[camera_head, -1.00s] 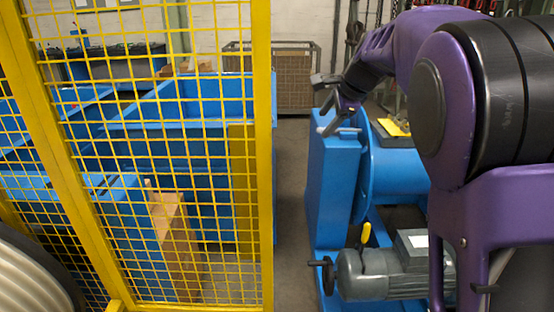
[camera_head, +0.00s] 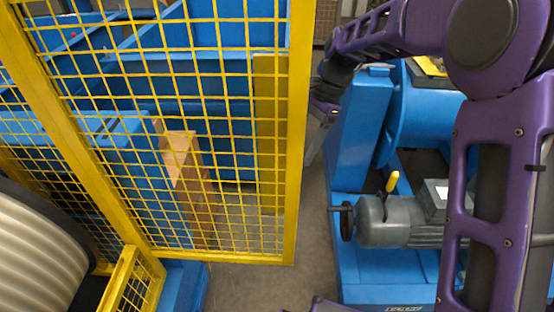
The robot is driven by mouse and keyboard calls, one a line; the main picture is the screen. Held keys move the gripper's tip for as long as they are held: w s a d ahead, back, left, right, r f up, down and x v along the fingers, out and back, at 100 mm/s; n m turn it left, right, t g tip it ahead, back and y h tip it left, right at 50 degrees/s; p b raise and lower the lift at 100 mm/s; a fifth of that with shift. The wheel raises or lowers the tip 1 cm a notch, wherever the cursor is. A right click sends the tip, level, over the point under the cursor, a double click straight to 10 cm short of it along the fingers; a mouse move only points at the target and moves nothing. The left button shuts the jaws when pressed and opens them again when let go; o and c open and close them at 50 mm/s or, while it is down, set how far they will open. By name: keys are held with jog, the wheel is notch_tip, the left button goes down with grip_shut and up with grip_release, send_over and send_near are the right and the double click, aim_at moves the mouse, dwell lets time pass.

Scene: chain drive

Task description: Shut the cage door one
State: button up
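The cage door (camera_head: 299,150) is a yellow frame with wire mesh that fills the left half of the view. Its left side meets a yellow post (camera_head: 82,180), and its right edge stands free, with a gap of floor between it and the blue machine. My gripper (camera_head: 322,112) is just right of the door's free edge, at its upper part. Its fingertips are small and dark in the view and lie close to the edge. I cannot tell whether they touch the door or how far they are parted.
A blue machine (camera_head: 358,130) with a grey motor (camera_head: 395,222) and handwheel (camera_head: 346,221) stands on the right. Blue bins (camera_head: 205,95) and a wooden block (camera_head: 186,165) show behind the mesh. A ribbed grey drum (camera_head: 35,250) is at lower left. Grey floor (camera_head: 270,285) is clear below the door.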

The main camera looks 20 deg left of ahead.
jog(key=s+a, duration=0.4)
jog(key=shift+s+b, duration=0.3)
jog(key=shift+s, duration=0.1)
jog(key=shift+s+a+f, duration=0.1)
jog(key=shift+s+f, duration=0.1)
jog(key=shift+f, duration=0.35)
grip_shut()
dwell(0.7)
